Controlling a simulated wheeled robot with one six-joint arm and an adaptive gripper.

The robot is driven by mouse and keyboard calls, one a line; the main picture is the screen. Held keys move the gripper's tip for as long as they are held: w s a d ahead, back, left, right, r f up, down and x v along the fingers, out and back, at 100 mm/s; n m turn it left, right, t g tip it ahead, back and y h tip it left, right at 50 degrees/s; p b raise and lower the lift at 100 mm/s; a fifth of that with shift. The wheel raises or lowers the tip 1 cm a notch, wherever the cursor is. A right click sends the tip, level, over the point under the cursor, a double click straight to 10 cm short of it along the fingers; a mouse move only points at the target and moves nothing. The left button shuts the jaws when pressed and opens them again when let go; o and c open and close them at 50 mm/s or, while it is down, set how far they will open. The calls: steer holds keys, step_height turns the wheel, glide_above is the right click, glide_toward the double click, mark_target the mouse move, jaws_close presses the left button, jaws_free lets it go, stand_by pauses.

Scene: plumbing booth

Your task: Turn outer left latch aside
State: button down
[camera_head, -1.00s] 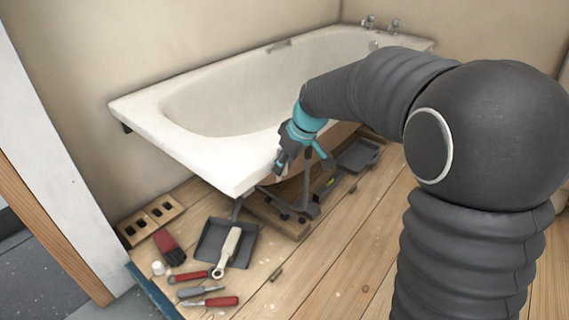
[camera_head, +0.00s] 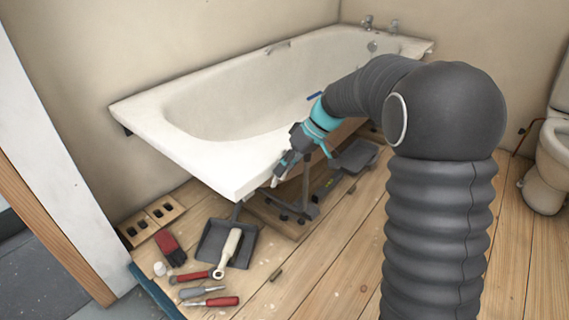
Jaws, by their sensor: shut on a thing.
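The white bath (camera_head: 215,165) stands on a dark metal frame, its front side open below the rim. My gripper (camera_head: 278,178) is under the bath's front rim, right of the near corner, pointing down and left. Its jaws are shut on a small pale piece at the rim's underside, where the outer left latch is. The piece is mostly hidden by the fingers, so its angle cannot be told.
A black dustpan (camera_head: 212,243) with a pale-handled brush lies on the floor before the bath. A dark tray (camera_head: 355,156) sits right of my gripper. A toilet (camera_head: 550,160) stands far right.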

steer(key=g+y+p, duration=0.1)
steer(key=m+g+y, duration=0.1)
steer(key=g, duration=0.1)
steer(key=g+y+p, duration=0.1)
steer(key=y, duration=0.1)
steer(key=shift+w+d+f+m+p, duration=0.15)
steer(key=shift+w+m+p, duration=0.1)
steer(key=shift+m+p, duration=0.1)
steer(key=m+g+y, duration=0.1)
steer(key=y, duration=0.1)
steer(key=g+y+p, duration=0.1)
steer(key=g+y, duration=0.1)
steer(key=shift+f+m+g+y, duration=0.3)
steer(key=shift+f+m, duration=0.05)
stand_by(0.3)
steer(key=c, duration=1.1)
jaws_free()
